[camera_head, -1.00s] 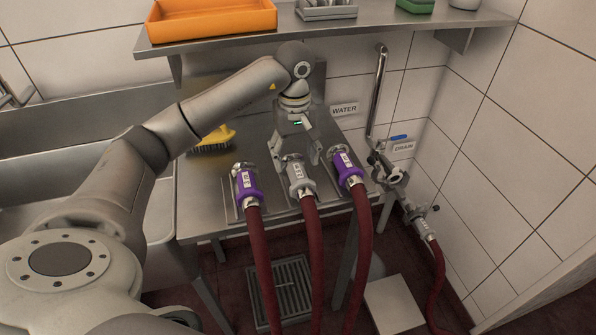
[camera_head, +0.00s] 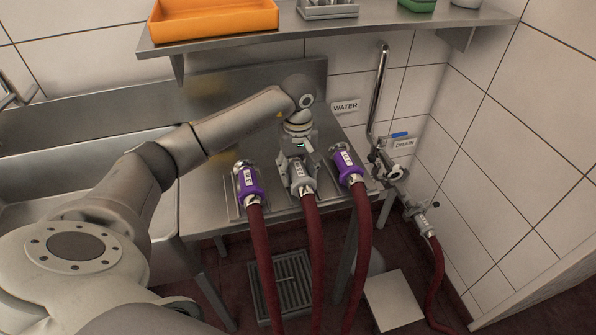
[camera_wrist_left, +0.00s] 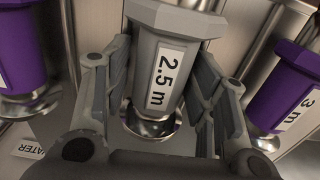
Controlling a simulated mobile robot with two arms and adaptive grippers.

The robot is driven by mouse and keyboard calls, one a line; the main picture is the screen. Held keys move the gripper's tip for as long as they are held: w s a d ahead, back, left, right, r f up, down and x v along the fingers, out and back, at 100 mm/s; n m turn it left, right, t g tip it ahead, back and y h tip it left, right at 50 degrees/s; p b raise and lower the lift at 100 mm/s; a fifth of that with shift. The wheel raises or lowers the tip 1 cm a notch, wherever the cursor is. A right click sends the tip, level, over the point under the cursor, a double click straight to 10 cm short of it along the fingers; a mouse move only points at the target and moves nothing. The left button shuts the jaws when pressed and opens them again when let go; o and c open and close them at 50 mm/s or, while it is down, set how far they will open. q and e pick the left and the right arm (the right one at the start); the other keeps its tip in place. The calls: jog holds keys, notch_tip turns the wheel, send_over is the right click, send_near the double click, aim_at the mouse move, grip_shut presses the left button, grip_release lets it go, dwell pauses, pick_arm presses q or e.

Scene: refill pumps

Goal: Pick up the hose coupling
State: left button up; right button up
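Three hose couplings stand in a row on the steel bench, each on a dark red hose. The middle one is a grey coupling (camera_head: 301,184); in the left wrist view the grey coupling (camera_wrist_left: 168,72) reads "2.5 m". My left gripper (camera_head: 298,165) is over the grey coupling. In the wrist view its fingers (camera_wrist_left: 163,80) are on either side of the coupling, with narrow gaps showing. My right gripper is out of view.
The steel bench (camera_head: 208,195) has a sink (camera_head: 120,158) at its left. A shelf with an orange tray (camera_head: 213,20) hangs above. A drain valve with a hose coupling (camera_head: 424,222) is at the right wall. The purple couplings are close on both sides.

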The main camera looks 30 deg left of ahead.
pick_arm(q)
jog(key=c, duration=1)
jog(key=shift+r, duration=0.1)
